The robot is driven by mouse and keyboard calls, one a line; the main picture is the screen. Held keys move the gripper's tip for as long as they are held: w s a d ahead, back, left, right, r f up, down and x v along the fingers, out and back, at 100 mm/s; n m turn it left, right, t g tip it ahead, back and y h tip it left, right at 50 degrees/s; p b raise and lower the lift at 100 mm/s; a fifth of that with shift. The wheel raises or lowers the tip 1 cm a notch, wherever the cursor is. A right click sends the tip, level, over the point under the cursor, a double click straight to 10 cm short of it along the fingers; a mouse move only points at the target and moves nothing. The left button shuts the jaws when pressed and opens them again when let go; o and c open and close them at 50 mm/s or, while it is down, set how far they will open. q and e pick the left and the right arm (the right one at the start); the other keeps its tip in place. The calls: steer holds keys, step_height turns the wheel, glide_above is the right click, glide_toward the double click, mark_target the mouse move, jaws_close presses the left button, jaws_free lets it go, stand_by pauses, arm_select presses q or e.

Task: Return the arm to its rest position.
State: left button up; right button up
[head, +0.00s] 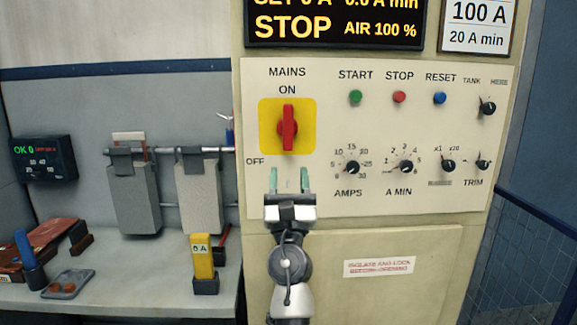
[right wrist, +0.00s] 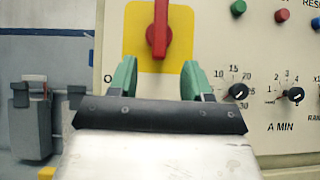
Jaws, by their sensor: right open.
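My right gripper (head: 290,182) is in front of the control panel, just below the red mains switch handle (head: 288,128) on its yellow plate (head: 266,113). Its green fingers are apart with nothing between them. In the right wrist view the open fingers (right wrist: 160,80) point at the panel, below the red handle (right wrist: 158,28). The handle stands upright, toward ON. The gripper looks apart from the handle, but the exact gap to the panel is hard to tell. My left gripper does not show.
The panel (head: 440,200) carries buttons and several black knobs right of the gripper. At left, a bench (head: 130,275) holds a yellow meter (head: 203,257), a grey tray (head: 68,284) and a blue-handled tool (head: 25,248). Grey plates (head: 133,200) hang from a rail. The display reads STOP.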

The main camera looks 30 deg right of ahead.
steer(key=shift+s+a+f, duration=0.15)
steer(key=shift+s+f, duration=0.1)
steer(key=shift+f, duration=0.05)
stand_by(0.4)
